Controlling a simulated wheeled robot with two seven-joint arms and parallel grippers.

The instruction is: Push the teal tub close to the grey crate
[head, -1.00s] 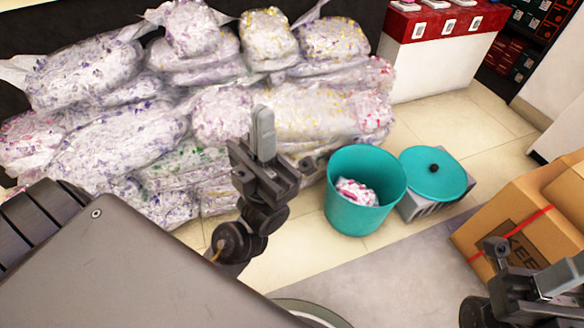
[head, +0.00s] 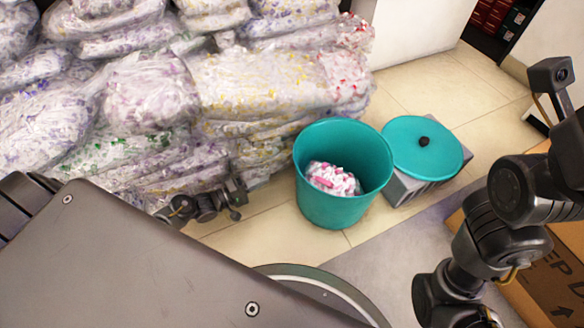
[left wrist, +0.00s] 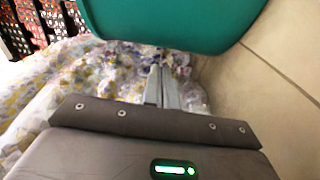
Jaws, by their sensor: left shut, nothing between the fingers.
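The teal tub (head: 325,208) stands upright and open on the tiled floor, with pink-and-white contents inside. The grey crate (head: 426,188) is just right of it, with a round teal lid (head: 425,142) on top. The gap between tub and crate looks small; the tub's rim hides part of it. My left gripper (head: 238,192) is low, left of the tub, and appears apart from it in the head view. In the left wrist view its fingers (left wrist: 164,82) are shut and empty, pointing towards the tub (left wrist: 170,22). My right gripper's fingers are out of view.
Clear bags of coloured scraps (head: 150,95) are piled behind and left of my left gripper. A cardboard box (head: 548,275) stands at the lower right, partly behind my right arm. Tiled floor (head: 420,90) is free behind the crate.

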